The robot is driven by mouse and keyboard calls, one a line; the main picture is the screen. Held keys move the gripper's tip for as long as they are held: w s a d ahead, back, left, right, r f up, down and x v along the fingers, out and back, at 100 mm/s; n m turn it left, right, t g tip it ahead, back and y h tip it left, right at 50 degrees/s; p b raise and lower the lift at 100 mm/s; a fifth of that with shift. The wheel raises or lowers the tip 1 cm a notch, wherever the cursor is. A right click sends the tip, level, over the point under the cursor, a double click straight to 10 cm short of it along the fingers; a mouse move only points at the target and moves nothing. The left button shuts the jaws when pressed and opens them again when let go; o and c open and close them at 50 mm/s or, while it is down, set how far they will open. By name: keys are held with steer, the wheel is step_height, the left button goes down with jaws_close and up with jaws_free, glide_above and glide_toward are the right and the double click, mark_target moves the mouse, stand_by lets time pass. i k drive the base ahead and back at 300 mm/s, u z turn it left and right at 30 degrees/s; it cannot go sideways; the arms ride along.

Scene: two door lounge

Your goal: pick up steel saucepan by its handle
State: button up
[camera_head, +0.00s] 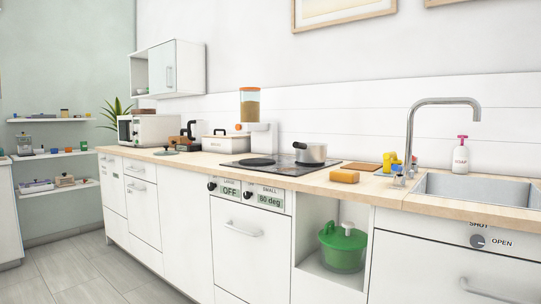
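The steel saucepan (311,154) sits upright on the right part of the black cooktop (272,167), which is set in the wooden counter. Its dark handle (299,146) points to the left and toward the wall. My gripper is not in view, so its state and its distance from the saucepan do not show.
A coffee grinder-like machine (260,139) stands behind the cooktop. An orange-brown block (345,176) and a wooden board (362,167) lie right of it. A tall faucet (411,130) and sink (478,188) are farther right. Grey floor (75,272) is clear at left.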

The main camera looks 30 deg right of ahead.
mark_target(307, 152)
steer(key=i, duration=2.4)
steer(key=z, duration=2.1)
